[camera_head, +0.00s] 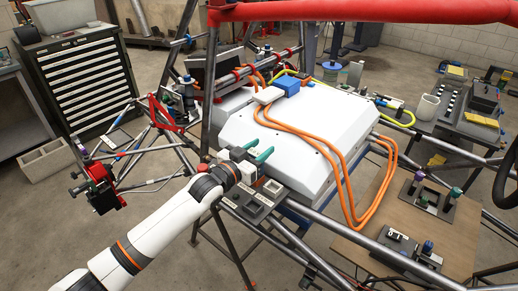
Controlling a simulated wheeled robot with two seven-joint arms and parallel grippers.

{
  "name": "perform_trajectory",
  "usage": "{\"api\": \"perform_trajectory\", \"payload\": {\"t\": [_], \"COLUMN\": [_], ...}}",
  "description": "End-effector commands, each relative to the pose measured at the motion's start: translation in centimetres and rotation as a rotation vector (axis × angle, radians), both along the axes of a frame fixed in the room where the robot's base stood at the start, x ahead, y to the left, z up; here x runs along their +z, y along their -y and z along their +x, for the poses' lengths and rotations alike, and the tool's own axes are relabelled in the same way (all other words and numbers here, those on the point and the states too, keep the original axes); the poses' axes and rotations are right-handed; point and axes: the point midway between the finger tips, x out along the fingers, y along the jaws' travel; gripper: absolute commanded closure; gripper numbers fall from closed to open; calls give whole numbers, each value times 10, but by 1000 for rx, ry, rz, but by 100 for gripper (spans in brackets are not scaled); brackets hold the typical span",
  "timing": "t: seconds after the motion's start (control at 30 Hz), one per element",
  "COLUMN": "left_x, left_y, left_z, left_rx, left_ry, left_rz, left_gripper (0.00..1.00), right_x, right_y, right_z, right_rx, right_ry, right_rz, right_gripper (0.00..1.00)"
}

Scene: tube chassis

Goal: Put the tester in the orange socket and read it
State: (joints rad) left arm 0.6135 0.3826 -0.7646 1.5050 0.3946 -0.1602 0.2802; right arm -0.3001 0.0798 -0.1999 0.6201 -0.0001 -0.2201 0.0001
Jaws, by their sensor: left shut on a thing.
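My left gripper (258,156), with green fingertips, is at the near left edge of the white housing, above a small grey panel. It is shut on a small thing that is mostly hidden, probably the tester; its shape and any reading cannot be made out. Below the gripper, the grey panel (252,213) carries pale labels and square blocks. A small orange patch (272,187) at its right side may be the orange socket; I cannot tell for sure. The held thing appears above the panel, but contact cannot be judged. My right gripper is not in view.
Steel chassis tubes surround the white housing (290,135). A red tube (370,11) crosses the top. A wooden board (378,258) with fixtures lies right; a tool cabinet (80,75) stands back left.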

Motion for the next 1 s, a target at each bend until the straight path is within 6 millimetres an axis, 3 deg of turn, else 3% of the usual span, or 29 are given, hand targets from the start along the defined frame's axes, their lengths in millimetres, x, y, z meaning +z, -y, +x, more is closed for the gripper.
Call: {"api": "perform_trajectory", "payload": {"t": [0.07,0.4,1.0], "left_x": [1,0,1], "left_y": [0,-2,-30], "left_z": [0,-2,-41], "left_rx": [0,0,1], "left_ry": [2,-2,-1], "left_rz": [-1,0,0], "left_gripper": [50,50,50], "right_x": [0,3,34], "right_y": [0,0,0], "right_z": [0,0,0], "right_rx": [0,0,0], "right_ry": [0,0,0], "right_rz": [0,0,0], "right_gripper": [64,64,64]}}
